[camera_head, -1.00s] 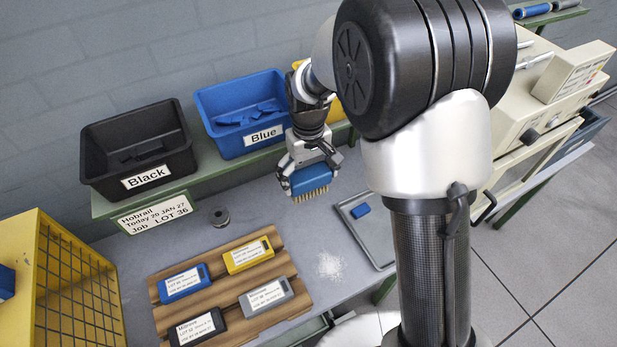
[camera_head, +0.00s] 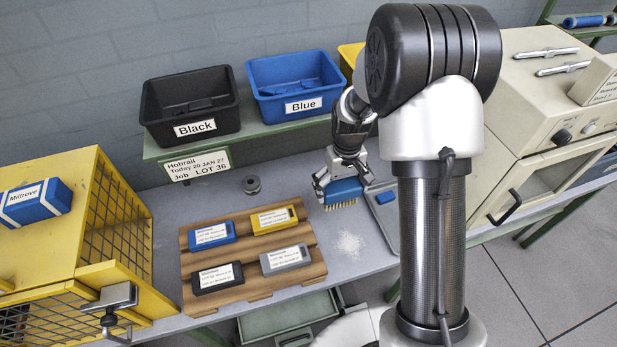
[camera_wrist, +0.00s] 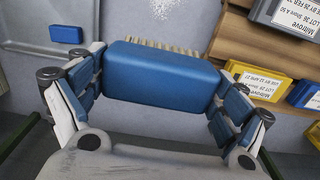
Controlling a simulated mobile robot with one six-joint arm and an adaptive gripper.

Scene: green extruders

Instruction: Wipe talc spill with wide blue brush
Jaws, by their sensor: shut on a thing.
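The wide blue brush (camera_head: 343,191) has a blue block and pale tan bristles that point down. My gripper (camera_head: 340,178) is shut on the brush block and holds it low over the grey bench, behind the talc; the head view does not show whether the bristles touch. In the wrist view the brush (camera_wrist: 165,75) lies between both fingers, with bristles at its far edge. The talc spill (camera_head: 349,244) is a white powdery patch in front of the brush, right of the wooden board. The talc also shows at the top of the wrist view (camera_wrist: 165,6).
A wooden board (camera_head: 228,227) with several labelled blocks lies left of the talc. A grey tray (camera_head: 377,226) with a small blue block (camera_head: 386,197) is close on the right. Black (camera_head: 190,106) and blue (camera_head: 297,84) bins stand behind on a shelf. A yellow cage (camera_head: 85,245) is at left.

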